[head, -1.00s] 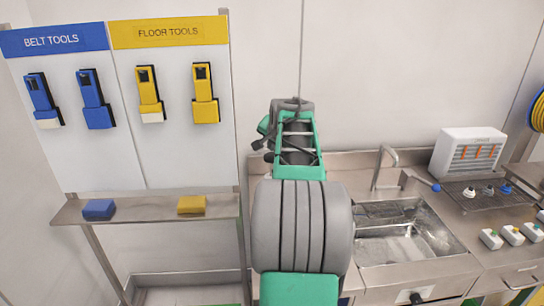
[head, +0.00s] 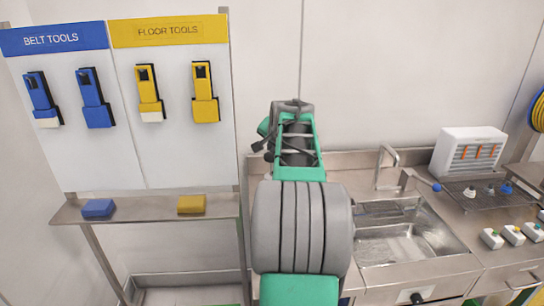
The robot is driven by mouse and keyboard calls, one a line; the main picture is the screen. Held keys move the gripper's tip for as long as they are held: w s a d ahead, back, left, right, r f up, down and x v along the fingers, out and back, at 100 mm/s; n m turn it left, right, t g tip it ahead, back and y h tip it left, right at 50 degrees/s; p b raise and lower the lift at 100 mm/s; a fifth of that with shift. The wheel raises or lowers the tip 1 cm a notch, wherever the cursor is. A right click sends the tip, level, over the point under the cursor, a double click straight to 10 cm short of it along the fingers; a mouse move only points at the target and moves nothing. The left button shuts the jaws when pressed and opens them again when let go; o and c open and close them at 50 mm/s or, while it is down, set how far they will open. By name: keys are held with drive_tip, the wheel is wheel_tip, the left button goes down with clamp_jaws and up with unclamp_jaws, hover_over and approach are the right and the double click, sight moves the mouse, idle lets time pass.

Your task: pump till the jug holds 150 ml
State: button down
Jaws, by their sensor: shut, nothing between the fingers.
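No jug and no pump can be made out in the head view. My own arm, with its large grey joint and green links, rises through the middle and hides part of the counter and wall behind it. The fingers of my gripper do not show.
A steel sink (head: 452,244) with a tap (head: 383,163) stands right of my arm. Several small white boxes (head: 514,234) sit at the counter's right. A tool board (head: 165,95) and a shelf (head: 145,209) with a blue block (head: 98,208) and a yellow block (head: 191,204) stand left.

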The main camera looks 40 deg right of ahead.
drive_tip(key=shift+f+b, duration=1.65)
drive_tip(key=shift+f, duration=0.65)
idle(1.4)
drive_tip(key=shift+r, duration=0.15)
drive_tip(key=shift+r+p, duration=1.9)
drive_tip(key=shift+r, duration=0.6)
drive_tip(key=shift+r, duration=0.1)
drive_tip(key=shift+r+p, duration=1.85)
drive_tip(key=shift+r, duration=0.6)
